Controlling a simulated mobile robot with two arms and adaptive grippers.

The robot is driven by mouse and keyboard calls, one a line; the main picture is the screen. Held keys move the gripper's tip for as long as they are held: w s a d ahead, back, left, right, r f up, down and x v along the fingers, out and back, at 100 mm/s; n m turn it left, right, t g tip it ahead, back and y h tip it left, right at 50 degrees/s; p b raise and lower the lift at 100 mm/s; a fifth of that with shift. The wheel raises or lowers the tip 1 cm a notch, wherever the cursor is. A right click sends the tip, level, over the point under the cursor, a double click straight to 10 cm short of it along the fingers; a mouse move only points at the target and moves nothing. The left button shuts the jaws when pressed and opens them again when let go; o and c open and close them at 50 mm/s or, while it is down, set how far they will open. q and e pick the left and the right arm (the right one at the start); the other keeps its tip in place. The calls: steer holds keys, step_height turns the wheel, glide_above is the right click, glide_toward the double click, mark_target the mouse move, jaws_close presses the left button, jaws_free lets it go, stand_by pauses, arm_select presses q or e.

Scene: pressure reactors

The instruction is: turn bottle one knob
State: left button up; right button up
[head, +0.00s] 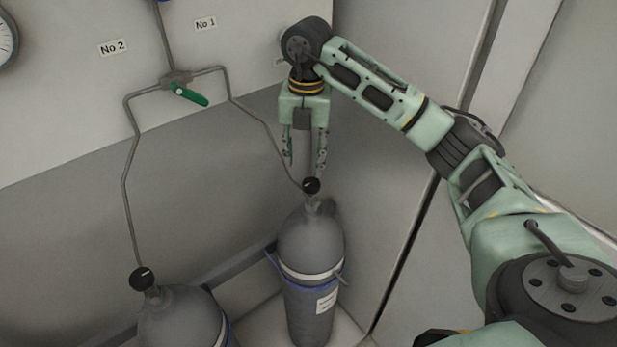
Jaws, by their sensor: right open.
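Two grey gas bottles stand below the wall panel. The right bottle (313,247), on the pipe that runs down from the side labelled No 1, has a black knob (311,185) on top. The left bottle (180,318), on the No 2 side, has a similar black knob (142,279). My right gripper (305,166) points down with its two fingers apart and empty. Its fingertips are just above the right bottle's knob in the picture; I cannot tell the exact depth gap. My left gripper does not show.
A green-handled valve (190,95) joins the two thin pipes on the wall. Labels No 1 (206,24) and No 2 (113,47) are above it. A blue-edged rail (240,267) runs by the bottles. A wall edge stands right of the right bottle.

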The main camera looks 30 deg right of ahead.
mark_target(308, 182)
steer(key=shift+s+d, duration=0.15)
steer(key=shift+d, duration=0.3)
step_height(308, 182, down, 7)
steer(key=shift+r+p, duration=0.1)
steer(key=shift+p, duration=0.95)
steer(key=shift+f, duration=0.3)
steer(key=c, duration=1)
